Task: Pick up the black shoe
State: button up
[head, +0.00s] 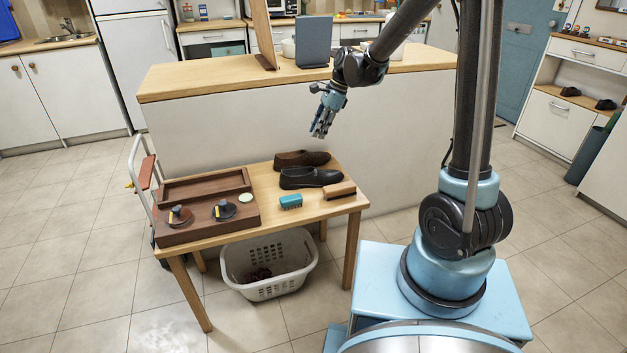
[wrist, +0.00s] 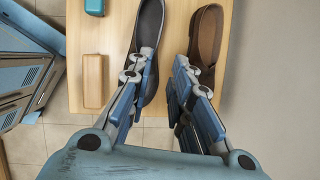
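The black shoe (head: 310,177) lies on the right part of the small wooden table, in front of the brown shoe (head: 302,158). In the wrist view the black shoe (wrist: 148,30) is left of the brown shoe (wrist: 206,40). My gripper (head: 319,134) hangs above the shoes and the table, touching nothing that I can see. In the wrist view its fingers (wrist: 164,68) are apart and nothing is between them. The left finger overlaps part of the black shoe and the right finger overlaps part of the brown one.
The table (head: 286,231) also holds a teal brush (head: 291,201), a wooden brush (head: 339,190) and a dark wooden box (head: 207,224) with tins. A white basket (head: 270,285) stands underneath. A white counter (head: 235,135) rises close behind the table.

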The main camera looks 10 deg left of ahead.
send_over(302, 169)
jog(key=w+d, duration=0.2)
jog(key=f, duration=1)
jog(key=shift+s+a+f, duration=0.2)
jog(key=shift+f, duration=0.1)
jog(key=shift+d+x, duration=0.2)
jog(key=shift+x, duration=2.75)
grip_shut()
